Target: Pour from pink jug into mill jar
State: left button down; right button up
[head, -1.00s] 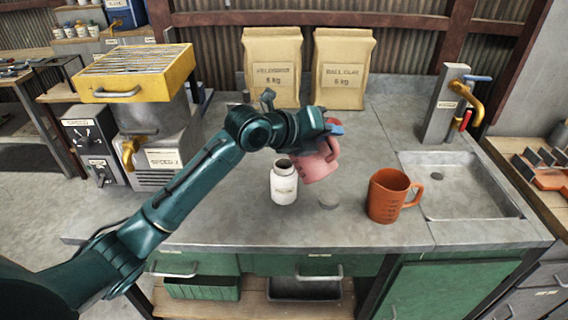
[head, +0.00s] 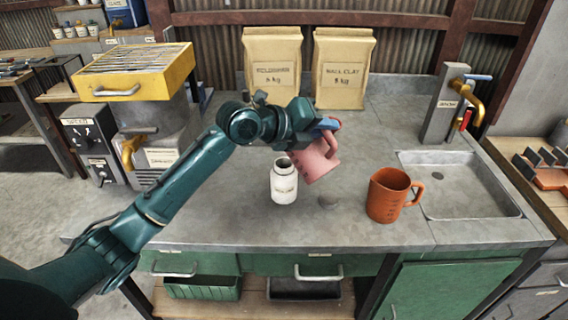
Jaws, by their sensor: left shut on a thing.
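The pink jug (head: 314,163) is held above the counter by my left gripper (head: 326,130), which is shut on it; the fingertips are partly hidden behind the jug and wrist. The jug is tilted to the left, its lower left part close beside the mouth of the white mill jar (head: 284,184). The mill jar stands upright and open on the counter with a label on its front. Whether anything flows from the jug cannot be seen. My right gripper is not in view.
An orange jug (head: 386,196) stands on the counter (head: 240,215) to the right. A sink (head: 462,190) with a tap (head: 466,95) lies beyond it. Two paper bags (head: 272,68) stand at the back. A yellow-topped machine (head: 138,75) is at the left.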

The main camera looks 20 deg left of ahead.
pick_arm(q)
jog(key=shift+r, duration=0.1)
jog(key=shift+w+a+n+h+b, duration=0.3)
jog(key=shift+a+n+b, duration=0.1)
jog(key=shift+b, duration=0.1)
dwell(0.5)
jog(key=shift+w+a+n+h+b, duration=0.15)
jog(key=shift+a+n+h+b, duration=0.2)
jog(key=shift+b, duration=0.3)
jog(key=shift+a, duration=0.1)
jog(key=shift+w+f, duration=0.1)
jog(key=shift+f, duration=0.1)
jog(key=shift+w+a+f+n+h+b, duration=0.15)
jog(key=shift+a+n+h+b, duration=0.3)
jog(key=shift+b, duration=0.5)
jog(key=shift+w+a, duration=0.1)
